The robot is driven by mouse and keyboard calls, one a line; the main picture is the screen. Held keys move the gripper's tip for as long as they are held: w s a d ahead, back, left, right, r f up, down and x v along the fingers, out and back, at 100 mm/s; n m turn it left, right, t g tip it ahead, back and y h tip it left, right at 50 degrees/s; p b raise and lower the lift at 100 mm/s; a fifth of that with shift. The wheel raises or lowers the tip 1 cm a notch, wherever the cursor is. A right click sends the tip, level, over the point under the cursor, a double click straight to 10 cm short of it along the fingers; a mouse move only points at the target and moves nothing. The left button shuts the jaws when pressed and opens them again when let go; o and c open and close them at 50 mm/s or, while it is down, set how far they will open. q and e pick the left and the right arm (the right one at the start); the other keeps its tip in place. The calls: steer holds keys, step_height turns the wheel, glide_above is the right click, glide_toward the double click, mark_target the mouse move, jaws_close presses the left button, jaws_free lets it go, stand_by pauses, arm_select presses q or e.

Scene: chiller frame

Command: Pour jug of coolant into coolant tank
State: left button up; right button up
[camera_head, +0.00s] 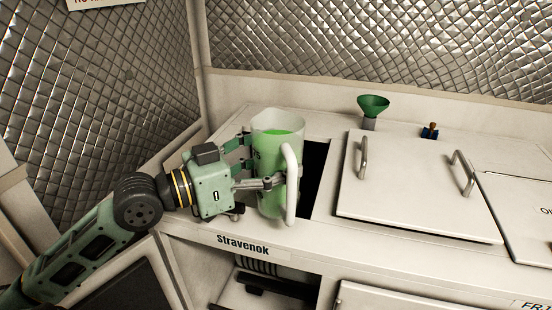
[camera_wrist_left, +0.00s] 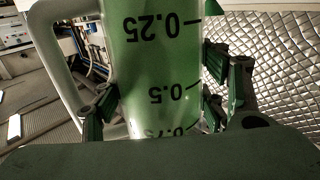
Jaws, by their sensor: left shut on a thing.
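A clear jug (camera_head: 278,150) with green coolant in it and a white handle (camera_head: 291,185) is upright, near the front left of the white chiller top. My left gripper (camera_head: 262,163) is shut on the jug's body, its fingers on either side. The wrist view shows the jug (camera_wrist_left: 155,60) close up with upside-down volume marks, between the fingers of my left gripper (camera_wrist_left: 160,105). Whether the jug's base touches the surface is hard to tell. A green funnel (camera_head: 373,106) stands on a short neck at the back of the top. My right gripper is out of view.
A dark rectangular opening (camera_head: 316,180) lies just right of the jug. A white lid (camera_head: 410,190) with two metal handles lies right of the opening. A small blue fitting with a brass top (camera_head: 430,131) is at the back. Quilted metal walls (camera_head: 400,45) stand behind and left.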

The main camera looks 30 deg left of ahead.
arm_select(q)
steer(key=p, duration=0.1)
steer(key=n+p, duration=0.1)
steer(key=p, duration=0.1)
steer(key=shift+w+a+r+n, duration=0.15)
steer(key=shift+w+r+n, duration=0.1)
steer(key=shift+r+n, duration=0.1)
steer(key=shift+w+a+f+n+g+p, duration=0.2)
steer(key=shift+w+a+n+p, duration=0.05)
steer(key=shift+w+a+n, duration=0.25)
steer(key=shift+w+a+f+n+g+p, duration=0.25)
steer(key=shift+w+a+n, duration=0.1)
steer(key=shift+w+a, duration=0.1)
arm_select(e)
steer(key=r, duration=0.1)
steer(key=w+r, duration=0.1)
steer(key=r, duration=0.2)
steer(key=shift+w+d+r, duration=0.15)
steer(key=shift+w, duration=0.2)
arm_select(q)
steer(key=shift+s+d+r, duration=0.1)
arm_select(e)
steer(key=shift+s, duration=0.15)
